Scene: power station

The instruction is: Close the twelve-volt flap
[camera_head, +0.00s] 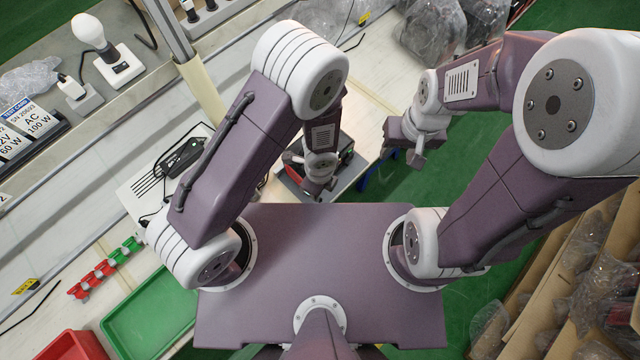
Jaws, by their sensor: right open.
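The power station (347,150), a dark box with red parts, stands near the workbench edge in the upper middle. My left forearm and wrist cover much of it. The twelve-volt flap cannot be made out. My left gripper (314,188) points down over the near left part of the power station; its fingers are too small and covered to tell their opening or whether they touch. My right gripper (401,156) is open and empty, to the right of the power station and apart from it in the picture.
A green tray (150,318) and a red bin (70,346) are at lower left. A lamp bulb (90,32) and test cards (28,130) stand at upper left. Plastic-wrapped goods (432,32) lie at the top. Cardboard boxes (545,270) line the right. Green floor shows between.

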